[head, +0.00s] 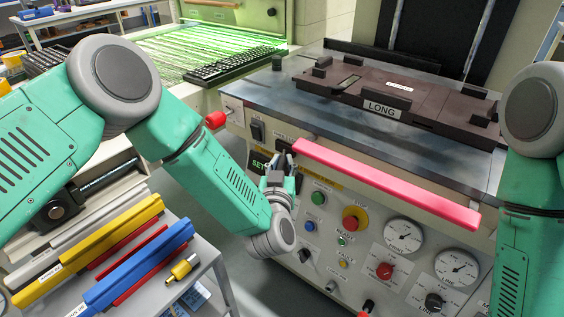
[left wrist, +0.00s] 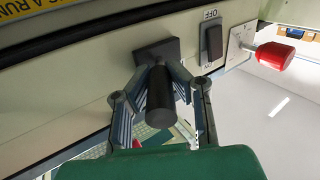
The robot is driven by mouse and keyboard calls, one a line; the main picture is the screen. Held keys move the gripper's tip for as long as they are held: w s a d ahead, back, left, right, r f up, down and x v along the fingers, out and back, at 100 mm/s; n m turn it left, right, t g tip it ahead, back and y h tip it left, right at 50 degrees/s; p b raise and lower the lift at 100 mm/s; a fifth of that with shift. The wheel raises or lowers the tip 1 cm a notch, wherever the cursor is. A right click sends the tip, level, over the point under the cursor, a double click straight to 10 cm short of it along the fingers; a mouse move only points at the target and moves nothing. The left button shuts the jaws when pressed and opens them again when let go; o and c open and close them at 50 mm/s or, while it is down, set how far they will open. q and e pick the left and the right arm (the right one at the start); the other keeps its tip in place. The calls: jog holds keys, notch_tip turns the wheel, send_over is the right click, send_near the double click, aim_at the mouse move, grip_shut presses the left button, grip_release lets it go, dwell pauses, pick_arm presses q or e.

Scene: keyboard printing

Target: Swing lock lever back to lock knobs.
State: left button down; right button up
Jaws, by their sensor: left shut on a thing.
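A black lever (left wrist: 160,90) sticks out from a dark square plate on the cream machine front in the left wrist view. I take it for the lock lever, but no label for it is readable. My left gripper (left wrist: 158,100) has its two fingers on either side of the lever and is shut on it. In the head view my left gripper (head: 280,160) is at the panel below the pink bar's left end and largely hides the lever. Knobs on the panel include a red one (head: 384,271) and a black one (head: 433,301). My right gripper is out of view.
A long pink bar (head: 385,185) juts along the machine's front edge, close to my left gripper. A red-knobbed handle (head: 215,120) is to its left. A brown plate marked LONG (head: 400,100) lies on top. A cart with coloured bars (head: 140,265) stands at lower left.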

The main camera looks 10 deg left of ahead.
pick_arm(q)
jog(key=shift+s+d+f, duration=0.1)
jog(key=shift+s+d, duration=0.05)
jog(key=c, duration=1.4)
grip_release()
jog(key=shift+s, duration=0.1)
jog(key=s, duration=1.1)
jog(key=shift+s, duration=0.4)
